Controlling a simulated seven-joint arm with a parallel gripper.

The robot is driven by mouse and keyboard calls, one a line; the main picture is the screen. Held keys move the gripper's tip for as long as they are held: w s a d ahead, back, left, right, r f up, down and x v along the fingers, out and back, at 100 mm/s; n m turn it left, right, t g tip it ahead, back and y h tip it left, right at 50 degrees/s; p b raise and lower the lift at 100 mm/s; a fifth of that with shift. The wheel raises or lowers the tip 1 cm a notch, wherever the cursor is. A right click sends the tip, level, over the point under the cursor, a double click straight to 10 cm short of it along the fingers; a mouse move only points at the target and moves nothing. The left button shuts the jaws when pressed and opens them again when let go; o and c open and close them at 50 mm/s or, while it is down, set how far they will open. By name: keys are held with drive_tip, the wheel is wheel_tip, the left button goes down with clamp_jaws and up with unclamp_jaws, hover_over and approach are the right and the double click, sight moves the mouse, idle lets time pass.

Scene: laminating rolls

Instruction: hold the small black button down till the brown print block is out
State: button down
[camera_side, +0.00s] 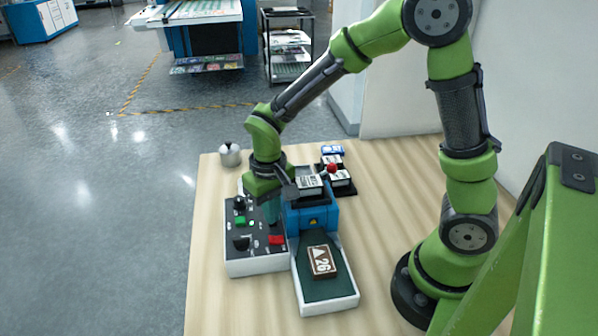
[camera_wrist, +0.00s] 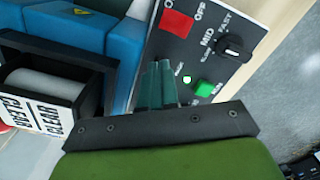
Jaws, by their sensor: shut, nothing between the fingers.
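The brown print block (camera_side: 321,261), marked 26, lies on the dark green bed of the white-edged tray (camera_side: 329,306) in front of the blue machine (camera_side: 319,215) in the side view. My gripper (camera_side: 273,224) is shut and empty, pointing down at the right part of the control panel (camera_side: 257,267), beside the blue machine. Contact with the panel cannot be told.
The panel carries a red switch (camera_wrist: 176,23), a green button (camera_wrist: 203,88), a lit white lamp (camera_wrist: 187,79) and a black speed dial (camera_wrist: 232,46). Black-and-white blocks (camera_side: 340,178) stand behind the machine. A metal pot (camera_side: 229,155) stands at the back left.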

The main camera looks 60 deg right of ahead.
drive_tip(key=shift+s+f, duration=0.15)
drive_tip(key=shift+r, duration=3.65)
drive_tip(key=s+d+r+m+t+y, duration=0.1)
drive_tip(key=s+d+r+t+y, duration=0.1)
drive_tip(key=s+r+t, duration=0.5)
drive_tip(key=shift+s+f+v, duration=0.35)
drive_tip(key=shift+s+v, duration=0.05)
drive_tip(key=shift+v, duration=2.1)
